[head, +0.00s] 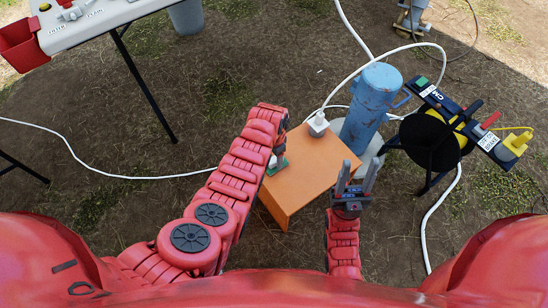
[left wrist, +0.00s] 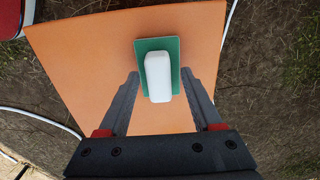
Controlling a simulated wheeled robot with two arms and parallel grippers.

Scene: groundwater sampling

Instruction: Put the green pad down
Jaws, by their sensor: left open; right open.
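The green pad (left wrist: 173,45) has a white block-shaped grip (left wrist: 158,75) on top. It appears to lie flat on the orange stool top (left wrist: 85,55), and its green edge shows near the stool's left side in the head view (head: 279,166). My left gripper (left wrist: 160,76) is open, with one finger on each side of the white grip and visible gaps to both. The left arm partly hides the pad in the head view. My right gripper (head: 354,180) is open and empty, pointing up by the stool's right front corner.
A blue cylinder (head: 371,105) stands behind the stool (head: 315,170), with a white plug (head: 317,124) at the stool's back edge. A black cable reel (head: 430,140) is at right. White cables cross the ground. A table (head: 90,22) with a red bin (head: 20,45) is at upper left.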

